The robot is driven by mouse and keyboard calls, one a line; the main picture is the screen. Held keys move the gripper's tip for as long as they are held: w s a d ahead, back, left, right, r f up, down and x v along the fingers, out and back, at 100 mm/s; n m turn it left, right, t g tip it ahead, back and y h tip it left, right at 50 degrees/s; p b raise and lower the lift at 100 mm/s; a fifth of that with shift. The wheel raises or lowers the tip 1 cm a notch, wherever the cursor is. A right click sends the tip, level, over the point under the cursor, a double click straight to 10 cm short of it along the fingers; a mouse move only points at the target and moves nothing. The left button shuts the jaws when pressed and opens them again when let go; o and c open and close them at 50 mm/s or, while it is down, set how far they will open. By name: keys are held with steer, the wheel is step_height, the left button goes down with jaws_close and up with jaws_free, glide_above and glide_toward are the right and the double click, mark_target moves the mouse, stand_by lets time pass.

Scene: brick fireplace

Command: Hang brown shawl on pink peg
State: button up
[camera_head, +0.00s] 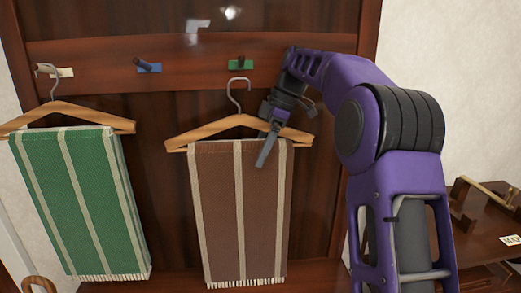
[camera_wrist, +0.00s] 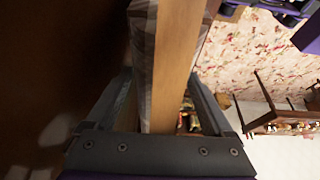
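The brown shawl (camera_head: 221,215), with pale stripes and a fringe, hangs folded over a wooden hanger (camera_head: 205,130). The hanger's metal hook (camera_head: 238,82) shows just below the green peg and is not over it. My gripper (camera_head: 265,150) is at the hanger's right arm. In the wrist view, the wooden hanger bar (camera_wrist: 175,60) runs between the fingers, and my gripper (camera_wrist: 160,85) looks shut on it. No pink peg shows; my arm covers the right part of the peg rail.
The peg rail (camera_head: 100,55) has a cream peg (camera_head: 62,72), a blue peg (camera_head: 148,67) and a green peg (camera_head: 240,64). A green striped shawl (camera_head: 80,200) hangs on another hanger (camera_head: 100,117) at left, below the cream peg. A brown table (camera_head: 480,250) stands at right.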

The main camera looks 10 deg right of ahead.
steer(key=shift+o, duration=0.2)
steer(key=shift+r, duration=0.15)
steer(key=shift+r, duration=0.2)
steer(key=shift+v, duration=3.55)
